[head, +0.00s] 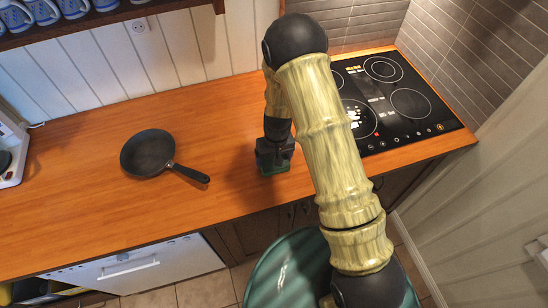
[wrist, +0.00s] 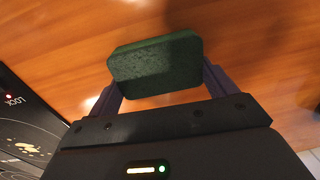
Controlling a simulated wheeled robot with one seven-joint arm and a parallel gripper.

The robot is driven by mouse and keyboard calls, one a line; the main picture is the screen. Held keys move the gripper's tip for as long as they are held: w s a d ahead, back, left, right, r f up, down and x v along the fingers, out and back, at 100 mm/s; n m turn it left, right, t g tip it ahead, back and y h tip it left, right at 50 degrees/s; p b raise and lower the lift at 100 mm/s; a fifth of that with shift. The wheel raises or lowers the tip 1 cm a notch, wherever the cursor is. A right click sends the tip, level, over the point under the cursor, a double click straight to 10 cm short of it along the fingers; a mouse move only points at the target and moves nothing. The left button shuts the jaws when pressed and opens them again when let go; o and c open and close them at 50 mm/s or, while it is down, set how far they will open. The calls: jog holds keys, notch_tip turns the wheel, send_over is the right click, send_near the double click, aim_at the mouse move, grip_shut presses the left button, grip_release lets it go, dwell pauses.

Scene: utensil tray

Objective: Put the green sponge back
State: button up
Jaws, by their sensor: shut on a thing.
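The green sponge (wrist: 156,68) is a dark green block with rounded corners. In the wrist view it sits between the two fingers of my gripper (wrist: 160,88), which is shut on it. In the head view my gripper (head: 274,166) points down over the wooden counter, left of the cooktop, and a small green part of the sponge (head: 272,171) shows beneath it. I cannot tell whether the sponge touches the counter. No utensil tray is clearly visible.
A black frying pan (head: 148,153) lies on the wooden counter (head: 85,210) to the left. A black cooktop (head: 395,100) is at the right. A shelf with blue mugs (head: 45,12) hangs at the upper left. The counter between pan and gripper is clear.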

jog(key=o, duration=1.1)
jog(key=shift+o, duration=0.2)
jog(key=shift+r, duration=0.65)
notch_tip(320, 180, up, 11)
jog(key=b, duration=0.3)
jog(key=shift+d, duration=0.3)
jog(key=shift+f, duration=0.15)
